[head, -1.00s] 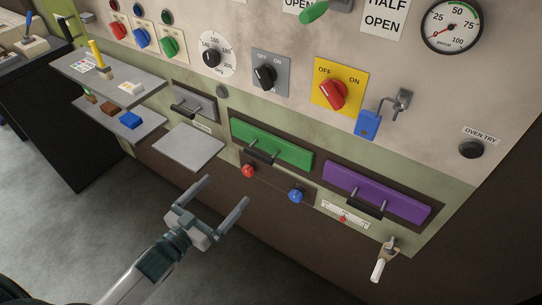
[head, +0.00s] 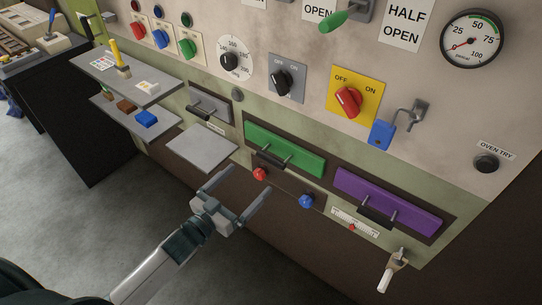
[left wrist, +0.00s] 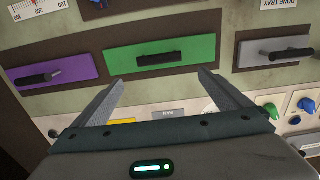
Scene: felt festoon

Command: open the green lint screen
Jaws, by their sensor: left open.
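The green lint screen (head: 298,155) is a long green panel set in a dark recess low on the machine front, with a dark bar handle (head: 272,161) on it. It looks seated in its recess. In the left wrist view the green panel (left wrist: 121,61) lies just beyond my fingertips, with its handle (left wrist: 162,60) roughly centred between them. My left gripper (head: 248,179) is open and empty, below and in front of the handle and apart from it. Its two fingers also show in the left wrist view (left wrist: 161,80). My right gripper is not in view.
A purple panel (head: 405,205) with a similar handle sits to the right. A grey tray (head: 202,148) juts out at left, and a white-handled lever (head: 386,280) hangs lower right.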

